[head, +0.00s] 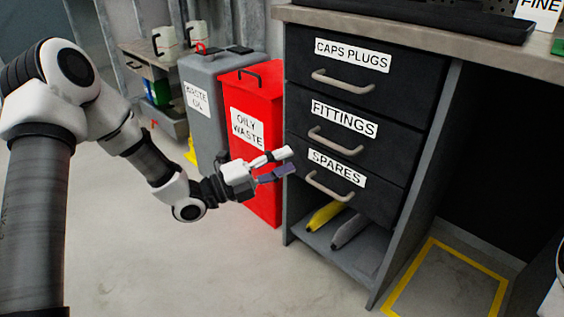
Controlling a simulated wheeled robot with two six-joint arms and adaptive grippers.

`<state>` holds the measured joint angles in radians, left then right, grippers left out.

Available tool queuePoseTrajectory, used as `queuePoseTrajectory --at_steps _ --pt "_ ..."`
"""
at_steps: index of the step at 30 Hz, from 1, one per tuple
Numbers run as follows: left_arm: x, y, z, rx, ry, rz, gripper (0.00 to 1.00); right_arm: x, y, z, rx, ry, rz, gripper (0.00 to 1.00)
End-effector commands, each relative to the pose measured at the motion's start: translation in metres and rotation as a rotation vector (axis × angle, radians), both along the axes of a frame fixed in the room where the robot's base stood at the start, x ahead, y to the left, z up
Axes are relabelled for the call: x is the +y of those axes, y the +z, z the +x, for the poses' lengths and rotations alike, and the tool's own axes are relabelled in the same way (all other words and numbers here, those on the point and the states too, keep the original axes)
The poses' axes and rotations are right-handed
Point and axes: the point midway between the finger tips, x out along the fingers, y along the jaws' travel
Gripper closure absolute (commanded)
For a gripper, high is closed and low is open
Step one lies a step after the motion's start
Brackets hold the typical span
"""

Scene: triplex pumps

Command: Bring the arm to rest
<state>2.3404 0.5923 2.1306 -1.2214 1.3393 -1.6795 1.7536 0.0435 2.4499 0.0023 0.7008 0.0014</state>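My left arm comes in from the left and reaches toward the middle. My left gripper (282,164) is open, with a gap between its two fingers and nothing seen between them. It is in front of the red oily waste bin's right edge and the left side of the drawer cabinet, near the spares drawer (345,186). I cannot tell whether the fingertips touch the cabinet. Only a small white piece, likely of my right arm, shows at the lower right edge; my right gripper is out of view.
The red oily waste bin (261,184) and grey waste oil bin (205,136) stand left of the cabinet. The caps plugs (398,77) and fittings (385,137) drawers look shut. A yellow item (325,216) and a grey item (350,230) lie on the low shelf. Floor at lower middle is clear.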

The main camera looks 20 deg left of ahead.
Motion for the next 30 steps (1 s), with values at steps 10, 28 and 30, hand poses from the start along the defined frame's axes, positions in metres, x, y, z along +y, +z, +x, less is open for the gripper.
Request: queuePoseTrajectory --at_steps 10,28,30 --pt "0.000 0.000 0.000 0.000 0.000 0.000 0.63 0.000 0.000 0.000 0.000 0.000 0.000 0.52" --pt "-0.062 -0.255 -0.172 1.381 0.330 -0.041 0.63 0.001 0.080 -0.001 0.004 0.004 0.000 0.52" --pt "-0.047 -0.279 -0.215 1.625 0.571 -0.143 0.63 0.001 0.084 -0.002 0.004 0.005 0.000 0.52"
